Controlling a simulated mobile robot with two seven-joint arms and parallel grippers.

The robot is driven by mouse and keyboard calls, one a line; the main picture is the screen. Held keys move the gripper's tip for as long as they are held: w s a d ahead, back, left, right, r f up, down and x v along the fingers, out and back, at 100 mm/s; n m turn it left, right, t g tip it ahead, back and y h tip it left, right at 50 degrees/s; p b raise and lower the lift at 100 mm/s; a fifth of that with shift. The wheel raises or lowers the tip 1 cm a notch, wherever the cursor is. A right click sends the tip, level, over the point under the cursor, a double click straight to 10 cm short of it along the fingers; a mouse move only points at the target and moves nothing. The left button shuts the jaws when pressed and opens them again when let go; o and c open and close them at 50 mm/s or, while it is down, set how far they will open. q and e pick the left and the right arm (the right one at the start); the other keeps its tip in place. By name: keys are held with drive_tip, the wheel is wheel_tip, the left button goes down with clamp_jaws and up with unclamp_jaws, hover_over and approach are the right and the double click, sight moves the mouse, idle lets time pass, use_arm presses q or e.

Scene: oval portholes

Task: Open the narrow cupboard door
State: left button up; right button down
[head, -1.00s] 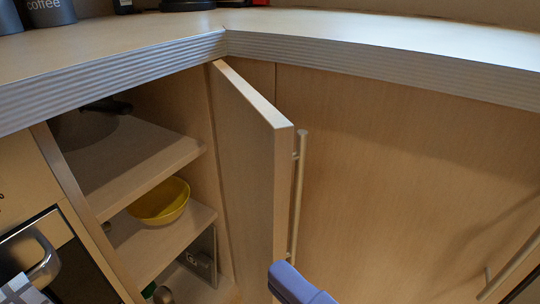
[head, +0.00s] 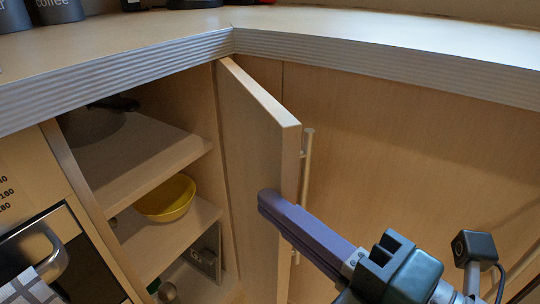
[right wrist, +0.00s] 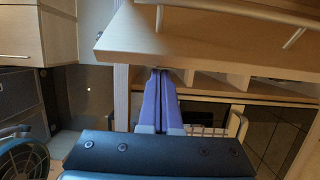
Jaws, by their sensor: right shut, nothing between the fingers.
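The narrow cupboard door (head: 262,175) stands swung well open in the head view, its edge facing me. Its bar handle (head: 306,160) is on the right-hand face. My right gripper (head: 268,203) is shut and empty, its purple fingers crossing in front of the door, with the tips over its inner face. Touch between fingers and door cannot be told. In the right wrist view the shut fingers (right wrist: 160,80) point at the door's edge (right wrist: 190,55), and the handle (right wrist: 220,12) shows above. My left gripper is not in view.
The open cupboard shows shelves (head: 150,165) with a yellow bowl (head: 166,198) and a dark pan (head: 92,122). A worktop (head: 380,32) overhangs above. An oven with a handle (head: 45,262) and hanging cloth is at the left. A wide panel (head: 420,140) is to the right.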

drive_tip(key=w+d+n+g+y+b, duration=0.1)
drive_tip(key=w+d+n+g+y, duration=0.1)
drive_tip(key=d, duration=0.6)
drive_tip(key=shift+w+y, duration=0.3)
drive_tip(key=shift+w, duration=0.35)
